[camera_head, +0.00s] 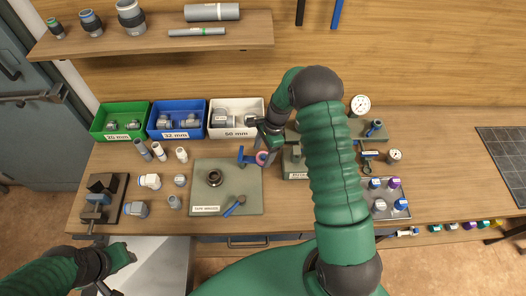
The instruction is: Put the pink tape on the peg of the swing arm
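The pink tape (262,158) is a small ring at the fingertips of my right gripper (265,149), beside a blue upright part (246,156) at the back right of the tape winder board (240,180). The blue part may be the swing arm; its peg cannot be made out. The fingers partly cover the tape, so I cannot tell whether they are closed on it. A dark round hub (214,178) and a blue-handled piece (235,205) are on the board. My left gripper (128,253) is low at the left, in front of the bench, away from the tape.
Green (96,131), blue (154,132) and white (214,131) bins of fittings stand at the back. Loose fittings and a vise (97,205) are left of the board. Gauges and a tray of coloured caps (380,211) are right of my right arm. A shelf (150,44) hangs above.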

